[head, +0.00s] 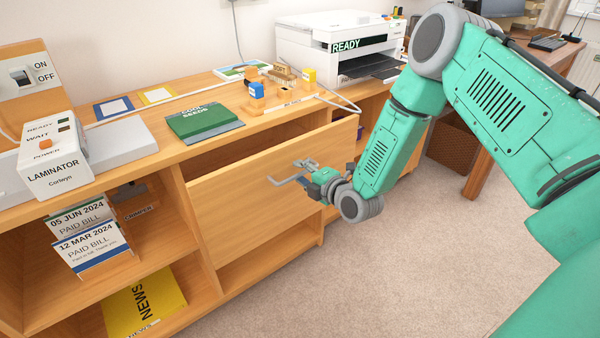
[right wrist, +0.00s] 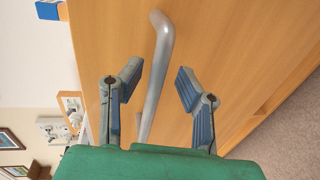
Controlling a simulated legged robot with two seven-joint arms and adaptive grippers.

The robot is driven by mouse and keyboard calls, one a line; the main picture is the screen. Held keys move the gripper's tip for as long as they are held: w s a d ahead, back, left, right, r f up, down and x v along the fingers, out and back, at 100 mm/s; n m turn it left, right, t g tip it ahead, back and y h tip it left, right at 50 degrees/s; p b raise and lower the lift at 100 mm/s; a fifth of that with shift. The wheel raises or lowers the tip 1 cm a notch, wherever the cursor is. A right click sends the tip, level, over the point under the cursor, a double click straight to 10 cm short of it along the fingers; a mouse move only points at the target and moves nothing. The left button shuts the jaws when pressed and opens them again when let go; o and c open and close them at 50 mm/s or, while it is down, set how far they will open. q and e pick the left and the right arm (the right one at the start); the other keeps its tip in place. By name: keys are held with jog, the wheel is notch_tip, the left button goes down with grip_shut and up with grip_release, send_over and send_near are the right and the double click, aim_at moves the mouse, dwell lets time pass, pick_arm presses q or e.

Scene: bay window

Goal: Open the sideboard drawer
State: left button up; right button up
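The sideboard drawer has a plain wooden front (head: 250,200) below the sideboard top. A shadowed gap shows behind its upper edge, and the front appears to stand out from the cabinet. Its grey bar handle (head: 277,181) is on the front, and shows large in the right wrist view (right wrist: 158,75). My right gripper (head: 303,180) is at the handle. In the right wrist view my right gripper (right wrist: 158,85) has its two fingers apart, with the bar between them and room on both sides. My left gripper is not in view.
The sideboard top (head: 165,155) carries a laminator (head: 55,165), a green seed packet (head: 204,121), wooden blocks and a printer (head: 340,50). Open shelves on the left hold paid bills (head: 90,240) and a yellow newspaper (head: 145,302). Carpet (head: 400,260) in front is clear.

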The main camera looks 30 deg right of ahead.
jog(key=shift+s, duration=0.4)
jog(key=s, duration=0.2)
jog(key=s+a+r, duration=0.1)
jog(key=s, duration=0.1)
jog(key=s+a+r, duration=0.1)
jog(key=s, duration=0.1)
jog(key=shift+s+r, duration=0.2)
jog(key=shift+s, duration=0.1)
jog(key=d+p+v, duration=0.1)
jog(key=p+v, duration=0.6)
jog(key=p, duration=0.5)
pick_arm(q)
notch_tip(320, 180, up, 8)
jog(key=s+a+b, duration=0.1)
jog(key=b, duration=0.2)
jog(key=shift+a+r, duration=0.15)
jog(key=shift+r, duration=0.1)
pick_arm(e)
jog(key=shift+f+x, duration=0.1)
jog(key=shift+x, duration=3.3)
jog(key=shift+f+x, duration=0.15)
jog(key=shift+x, duration=3.3)
